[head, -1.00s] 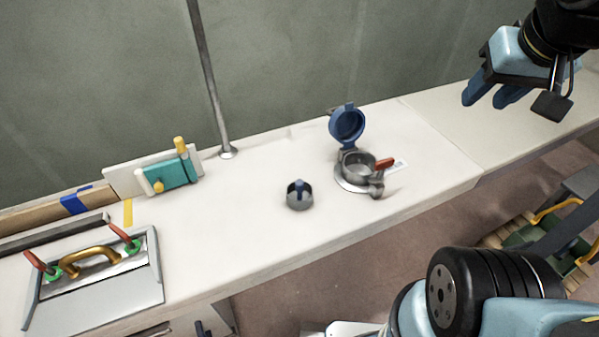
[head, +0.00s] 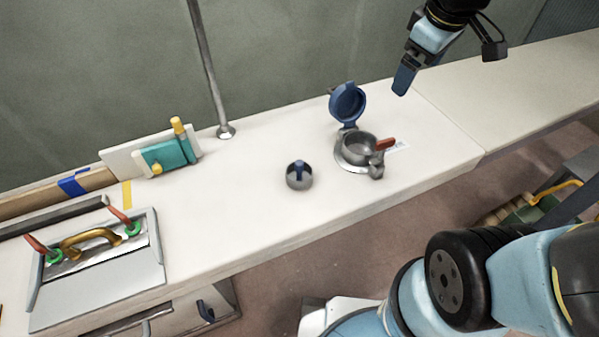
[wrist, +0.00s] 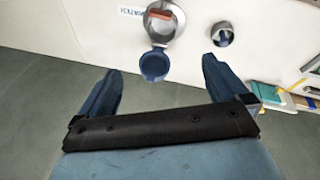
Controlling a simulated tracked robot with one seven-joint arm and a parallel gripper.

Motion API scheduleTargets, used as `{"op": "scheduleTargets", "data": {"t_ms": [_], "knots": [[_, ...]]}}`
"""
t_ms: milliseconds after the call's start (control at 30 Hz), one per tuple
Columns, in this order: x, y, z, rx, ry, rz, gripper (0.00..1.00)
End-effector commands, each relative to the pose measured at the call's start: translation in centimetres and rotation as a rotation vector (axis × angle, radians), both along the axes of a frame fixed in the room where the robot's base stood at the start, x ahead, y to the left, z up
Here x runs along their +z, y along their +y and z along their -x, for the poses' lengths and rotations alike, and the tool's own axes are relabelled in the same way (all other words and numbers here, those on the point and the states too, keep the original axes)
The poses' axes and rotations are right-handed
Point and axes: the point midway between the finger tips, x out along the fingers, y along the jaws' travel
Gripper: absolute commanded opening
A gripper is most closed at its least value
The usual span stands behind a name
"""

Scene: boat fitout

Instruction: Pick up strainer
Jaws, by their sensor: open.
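The strainer, as far as I can tell, is the small round grey basket with a blue grip on top (head: 299,180). It stands upright on the white bench; in the wrist view it is the small round piece (wrist: 222,36) at upper right. To its right is a metal housing (head: 357,150) with a red lever (head: 386,144) and an open blue lid (head: 347,103). My gripper (head: 403,82) is open and empty above the bench, up and right of the housing and apart from the strainer. In the wrist view its two blue fingers (wrist: 162,70) are spread wide.
A grey pole (head: 212,80) rises from the bench behind the strainer. At left are a teal block with yellow knobs (head: 168,155) and a grey panel with a brass handle (head: 100,285). The bench around the strainer is clear. A printed label (wrist: 140,13) lies beside the housing.

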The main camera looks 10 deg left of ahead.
Motion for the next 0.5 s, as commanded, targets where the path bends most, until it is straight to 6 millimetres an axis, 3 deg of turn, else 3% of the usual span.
{"op": "scheduleTargets", "data": {"t_ms": [200, 500], "knots": [[-4.4, 5.5, -2.5, 0.394, 0.075, 0.107, 1.00], [-11.4, 13.5, -3.4, 0.949, 0.162, 0.210, 1.00]]}}
